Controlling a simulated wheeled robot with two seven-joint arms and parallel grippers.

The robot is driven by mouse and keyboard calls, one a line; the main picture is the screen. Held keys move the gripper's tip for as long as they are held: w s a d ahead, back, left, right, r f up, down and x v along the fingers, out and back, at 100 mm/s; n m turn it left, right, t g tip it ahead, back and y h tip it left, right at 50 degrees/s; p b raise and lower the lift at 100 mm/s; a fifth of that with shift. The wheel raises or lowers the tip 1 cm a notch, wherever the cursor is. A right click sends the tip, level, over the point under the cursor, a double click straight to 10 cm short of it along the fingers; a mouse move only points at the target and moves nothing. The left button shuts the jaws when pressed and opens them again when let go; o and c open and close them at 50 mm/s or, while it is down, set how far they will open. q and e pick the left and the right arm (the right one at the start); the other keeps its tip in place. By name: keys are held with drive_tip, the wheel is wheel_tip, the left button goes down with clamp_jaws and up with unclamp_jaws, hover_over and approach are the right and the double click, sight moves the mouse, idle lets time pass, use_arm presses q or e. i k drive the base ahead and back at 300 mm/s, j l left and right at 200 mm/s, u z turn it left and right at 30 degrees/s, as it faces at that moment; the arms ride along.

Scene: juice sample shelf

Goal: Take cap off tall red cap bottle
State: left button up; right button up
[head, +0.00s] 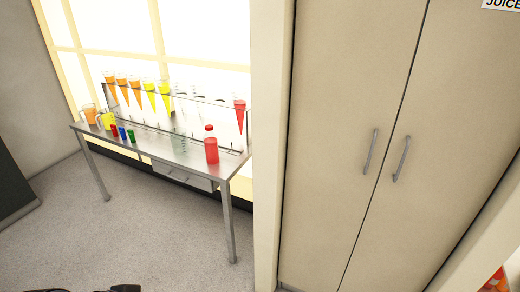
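A red bottle (211,151) with a red cap (209,128) stands upright near the right end of the metal table (172,156). The cap sits on top of the bottle. A small dark piece, seemingly part of my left gripper (125,288), shows at the bottom edge, far from the bottle and cut off by the frame. Its fingers cannot be made out. My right gripper is not in view.
A clear rack (215,116) on the table holds orange, yellow and red cones. Orange and yellow jugs and small red, blue and green items stand to the left. A wall edge (269,150) and tall cabinet (335,130) are at right. Floor before the table is clear.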

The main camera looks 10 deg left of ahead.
sight(210, 140)
drive_tip(key=i+j+z, duration=0.35)
drive_tip(key=i+j, duration=0.15)
drive_tip(key=j, duration=0.2)
drive_tip(key=i+j+z, duration=0.15)
drive_tip(key=j, duration=0.25)
drive_tip(key=i+j+z, duration=0.15)
drive_tip(key=i+j, duration=0.3)
drive_tip(key=j, duration=0.25)
drive_tip(key=i+j, duration=0.2)
drive_tip(key=j, duration=0.15)
drive_tip(key=i+j, duration=0.15)
drive_tip(key=j, duration=0.25)
drive_tip(key=i+j, duration=0.2)
drive_tip(key=j, duration=0.2)
drive_tip(key=i+j, duration=0.15)
drive_tip(key=j, duration=0.25)
